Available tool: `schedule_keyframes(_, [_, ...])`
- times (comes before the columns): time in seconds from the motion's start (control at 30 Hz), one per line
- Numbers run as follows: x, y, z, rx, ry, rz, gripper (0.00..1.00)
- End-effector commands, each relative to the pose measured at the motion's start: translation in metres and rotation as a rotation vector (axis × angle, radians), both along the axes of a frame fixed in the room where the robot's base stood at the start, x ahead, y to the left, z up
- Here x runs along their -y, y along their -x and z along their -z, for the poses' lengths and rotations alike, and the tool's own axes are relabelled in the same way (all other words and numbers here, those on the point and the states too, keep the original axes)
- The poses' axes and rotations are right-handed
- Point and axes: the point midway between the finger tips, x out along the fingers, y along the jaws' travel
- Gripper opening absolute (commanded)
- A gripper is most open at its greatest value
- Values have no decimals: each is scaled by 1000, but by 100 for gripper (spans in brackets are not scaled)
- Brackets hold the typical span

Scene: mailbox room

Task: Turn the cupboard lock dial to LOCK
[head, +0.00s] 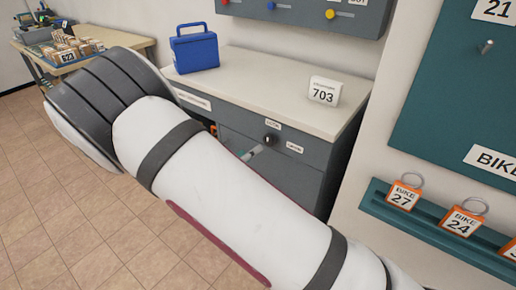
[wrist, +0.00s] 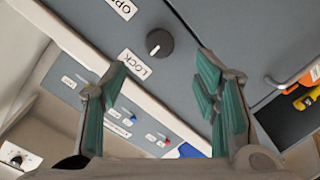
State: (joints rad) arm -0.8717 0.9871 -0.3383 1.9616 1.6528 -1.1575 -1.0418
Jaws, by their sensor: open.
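The dark round lock dial (wrist: 159,42) is on the grey cupboard front, and it also shows in the head view (head: 269,139). In the wrist view, the LOCK label (wrist: 135,63) is at its lower left and a cut-off label starting "OP" (wrist: 122,9) is at its upper left. A small light mark on the dial appears on its lower-left side, towards LOCK; its exact angle is hard to tell. My gripper (wrist: 158,75) is open and empty, its green-padded fingers apart with the dial beyond the gap, not touching. In the head view my arm hides most of it.
An open compartment (wrist: 292,118) with orange and yellow things is right in the wrist view. Bike tags (head: 403,195) hang on a teal rack at right. Floor at left is clear.

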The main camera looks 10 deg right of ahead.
Motion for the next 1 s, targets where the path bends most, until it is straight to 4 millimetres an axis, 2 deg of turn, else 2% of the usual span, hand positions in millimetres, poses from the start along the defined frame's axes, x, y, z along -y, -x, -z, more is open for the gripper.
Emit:
schedule_keyframes(0.2, [-17,14,-3,-1,1,0,55])
schedule_keyframes(0.77, [-19,15,-5,0,-8,-2,55])
schedule_keyframes(0.87, [-19,8,-12,1,-70,-22,55])
schedule_keyframes(1.0, [-24,-11,-38,0,-269,-97,55])
